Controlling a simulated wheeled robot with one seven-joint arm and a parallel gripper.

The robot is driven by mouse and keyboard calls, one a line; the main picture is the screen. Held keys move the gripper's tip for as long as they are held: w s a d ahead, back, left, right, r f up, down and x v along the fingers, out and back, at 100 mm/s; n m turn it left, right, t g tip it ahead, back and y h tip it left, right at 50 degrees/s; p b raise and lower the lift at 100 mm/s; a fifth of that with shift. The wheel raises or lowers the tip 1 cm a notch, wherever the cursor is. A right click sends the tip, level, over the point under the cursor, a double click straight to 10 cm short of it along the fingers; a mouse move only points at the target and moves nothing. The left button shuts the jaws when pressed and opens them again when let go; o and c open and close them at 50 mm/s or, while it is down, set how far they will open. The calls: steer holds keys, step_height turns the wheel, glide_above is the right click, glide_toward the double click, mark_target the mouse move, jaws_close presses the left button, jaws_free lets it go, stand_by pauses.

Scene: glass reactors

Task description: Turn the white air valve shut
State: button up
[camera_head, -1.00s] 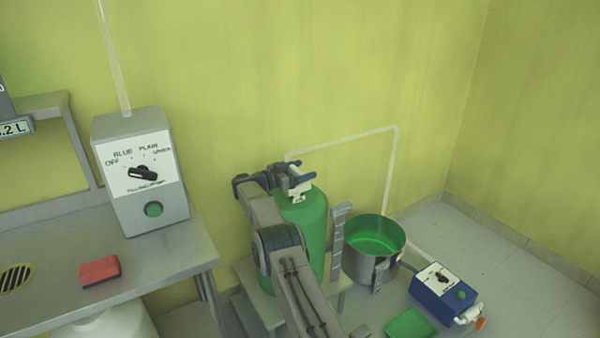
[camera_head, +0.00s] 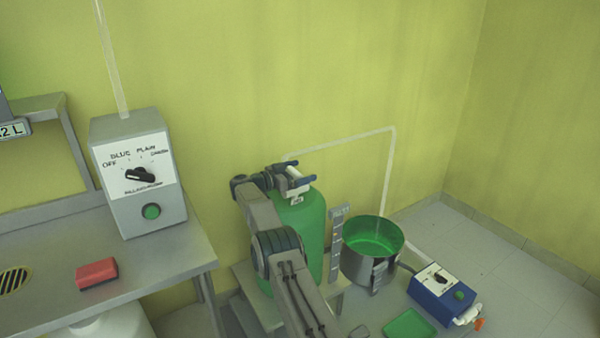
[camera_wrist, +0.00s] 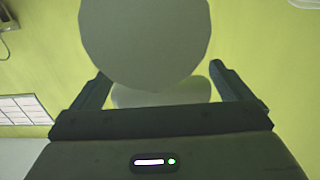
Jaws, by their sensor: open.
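A green tank (camera_head: 302,225) stands behind my arm, with white valve parts (camera_head: 297,200) at its top. My gripper (camera_head: 306,172) is at the top of the tank, with its dark fingers on either side of a white piece, which I take for the air valve. In the wrist view, my open gripper (camera_wrist: 160,85) has its fingers spread, and a large pale round shape (camera_wrist: 145,40) fills the space between and beyond them. A smaller pale shape (camera_wrist: 160,97) shows below it. I cannot tell whether the fingers touch the valve, and its handle's angle is unclear.
A grey control box (camera_head: 138,175) and a red block (camera_head: 97,274) sit on the metal bench (camera_head: 180,258) at left. A metal pot (camera_head: 372,250) with green inside, a blue box (camera_head: 440,293) and a green tray (camera_head: 410,325) are at right. A thin pale pipe (camera_head: 388,170) runs along the wall.

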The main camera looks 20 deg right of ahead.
steer(key=s+a, duration=0.2)
steer(key=a, duration=0.9)
steer(key=shift+a, duration=0.35)
steer(key=w+a+r+n+t+y+p, duration=0.1)
steer(key=w+a+r+n+t+y, duration=0.15)
steer(key=r+t, duration=0.55)
steer(key=w+a+r+n+t+y+p, duration=0.1)
steer(key=w+r+n+t+y+p, duration=0.2)
steer(key=r, duration=0.9)
steer(key=s+a+r+n+t+y+p, duration=0.1)
steer(key=s+a+r+n+t+y, duration=0.2)
steer(key=s+a+r+n+y, duration=0.55)
steer(key=s+d+f+g+y+p, duration=0.1)
steer(key=s+f+g, duration=0.3)
steer(key=s, duration=1.2)
steer(key=s+d+f+n+g+y+p, duration=0.1)
steer(key=s+f+g, duration=0.3)
steer(key=s, duration=1.2)
steer(key=s+d+f+g+y+p, duration=0.1)
steer(key=s+d+f+g+p, duration=0.2)
steer(key=s, duration=1.3)
steer(key=f+g, duration=0.1)
steer(key=g, duration=0.2)
steer(key=shift+f+n+y, duration=0.4)
